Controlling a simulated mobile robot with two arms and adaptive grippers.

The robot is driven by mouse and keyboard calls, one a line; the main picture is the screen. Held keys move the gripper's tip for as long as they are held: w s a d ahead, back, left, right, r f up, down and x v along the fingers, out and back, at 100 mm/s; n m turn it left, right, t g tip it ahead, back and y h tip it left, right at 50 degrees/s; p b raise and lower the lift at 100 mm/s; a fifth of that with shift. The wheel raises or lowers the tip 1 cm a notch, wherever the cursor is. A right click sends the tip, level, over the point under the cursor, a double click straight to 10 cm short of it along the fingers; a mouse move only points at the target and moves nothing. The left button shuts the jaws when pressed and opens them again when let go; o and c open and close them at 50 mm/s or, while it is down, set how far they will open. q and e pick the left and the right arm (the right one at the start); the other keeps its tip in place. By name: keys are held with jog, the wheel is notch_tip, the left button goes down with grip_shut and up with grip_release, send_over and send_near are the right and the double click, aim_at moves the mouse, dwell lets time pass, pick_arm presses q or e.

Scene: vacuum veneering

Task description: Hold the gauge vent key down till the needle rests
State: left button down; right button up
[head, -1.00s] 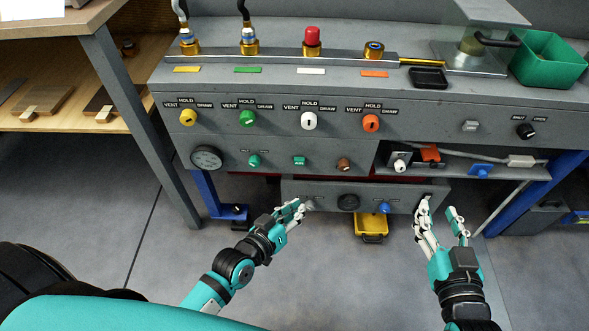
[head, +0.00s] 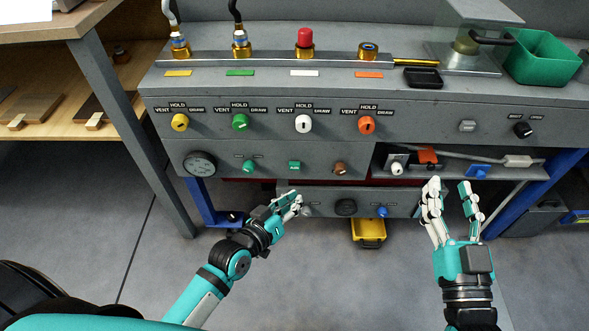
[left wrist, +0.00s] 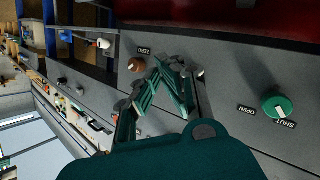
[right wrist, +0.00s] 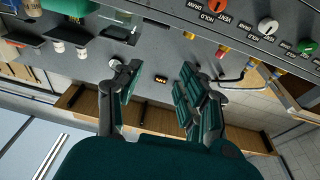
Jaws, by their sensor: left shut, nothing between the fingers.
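A small green square key (head: 295,166) sits on the lower front panel between a green knob (head: 249,166) and a brown knob (head: 340,168). I take it for the gauge vent key; its lettering is unreadable now. The round dark gauge (head: 200,163) is at the panel's left; its needle is too small to read. My left gripper (head: 296,198) is shut and empty, just below the key in the head view. In the left wrist view its fingers (left wrist: 168,68) cover the panel between the two knobs, so contact cannot be told. My right gripper (head: 450,184) is open and empty.
Above is a row of yellow, green, white and orange (head: 366,124) selector knobs. A lower panel with a dark dial (head: 345,207) and blue knob (head: 381,211) is close to my left fingers.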

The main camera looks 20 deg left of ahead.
aim_at(295, 166)
pick_arm(q)
jog(key=shift+w+a+b, duration=0.25)
jog(key=shift+w, duration=0.65)
jog(key=shift+w+a+b, duration=0.2)
jog(key=shift+w+a, duration=0.05)
jog(key=shift+w, duration=0.7)
jog(key=shift+w+a+b, duration=0.25)
jog(key=shift+w, duration=0.65)
pick_arm(e)
notch_tip(295, 166, up, 6)
jog(key=s+t+y, duration=0.1)
jog(key=s+t, duration=0.1)
jog(key=t, duration=0.2)
jog(key=shift+s+a, duration=0.15)
jog(key=shift+s, duration=0.15)
pick_arm(q)
jog(key=shift+w, duration=0.1)
jog(key=shift+w+a, duration=0.1)
jog(key=shift+w, duration=0.2)
pick_arm(e)
jog(key=shift+w+f+g, duration=0.4)
jog(key=shift+w+f, duration=0.05)
jog(key=shift+f, duration=0.1)
pick_arm(q)
jog(key=shift+w+a, duration=0.15)
jog(key=shift+w, duration=0.3)
dwell(2.9)
